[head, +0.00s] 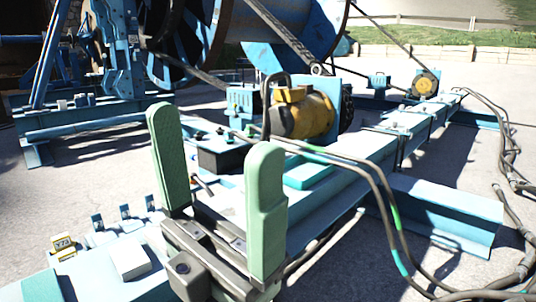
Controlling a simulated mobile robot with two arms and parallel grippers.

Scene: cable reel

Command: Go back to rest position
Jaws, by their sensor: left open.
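My left gripper (217,190) shows large in the lower middle of the head view. Its two pale green fingers stand upright and wide apart, with nothing between them. The finger tips overlap the blue machine frame in the picture, and I cannot tell how far they are from it. My right gripper is not in view.
A blue cable reel (265,35) stands at the back. A yellow motor (304,114) sits on the blue frame (345,190). Black cables (512,165) loop along the right side. Bare concrete (90,180) lies at the left, and grass is far back.

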